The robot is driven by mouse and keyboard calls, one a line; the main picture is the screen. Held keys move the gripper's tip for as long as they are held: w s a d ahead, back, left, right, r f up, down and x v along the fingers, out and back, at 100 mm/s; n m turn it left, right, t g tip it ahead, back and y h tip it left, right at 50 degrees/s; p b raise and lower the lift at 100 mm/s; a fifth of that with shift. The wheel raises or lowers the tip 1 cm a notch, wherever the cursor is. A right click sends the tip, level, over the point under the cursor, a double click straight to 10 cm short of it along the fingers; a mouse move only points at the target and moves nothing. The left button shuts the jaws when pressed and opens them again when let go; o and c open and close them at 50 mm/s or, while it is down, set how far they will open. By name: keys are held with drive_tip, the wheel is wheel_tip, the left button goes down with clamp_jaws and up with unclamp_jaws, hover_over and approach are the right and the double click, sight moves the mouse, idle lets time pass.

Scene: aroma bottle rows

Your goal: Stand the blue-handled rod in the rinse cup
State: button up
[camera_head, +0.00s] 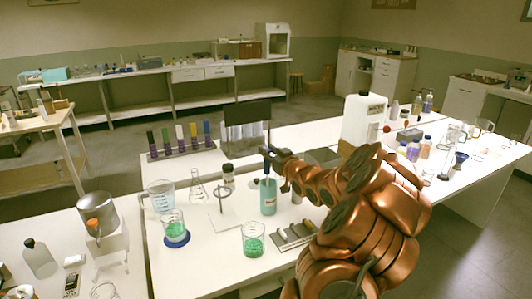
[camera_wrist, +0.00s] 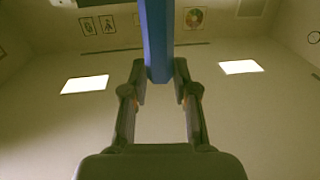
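A teal cup with a small red mark (camera_head: 268,199) stands on the white table in the head view, likely the rinse cup. My gripper (camera_head: 268,154) is just above it, reaching in from the right. In the wrist view my gripper (camera_wrist: 160,75) is shut on the blue handle of the rod (camera_wrist: 157,40), with a finger against each side.
A beaker of green liquid on a blue coaster (camera_head: 174,228), another green beaker (camera_head: 253,239), a flask (camera_head: 197,187) and a ring stand (camera_head: 223,209) are close by. A rack with several coloured pieces (camera_head: 181,150) and a dark rack (camera_head: 246,147) stand behind. A white jug (camera_head: 362,118) is right.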

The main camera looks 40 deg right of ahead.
drive_tip(key=o, duration=0.3)
drive_tip(key=shift+o, duration=0.2)
drive_tip(key=v, duration=1.2)
idle(1.1)
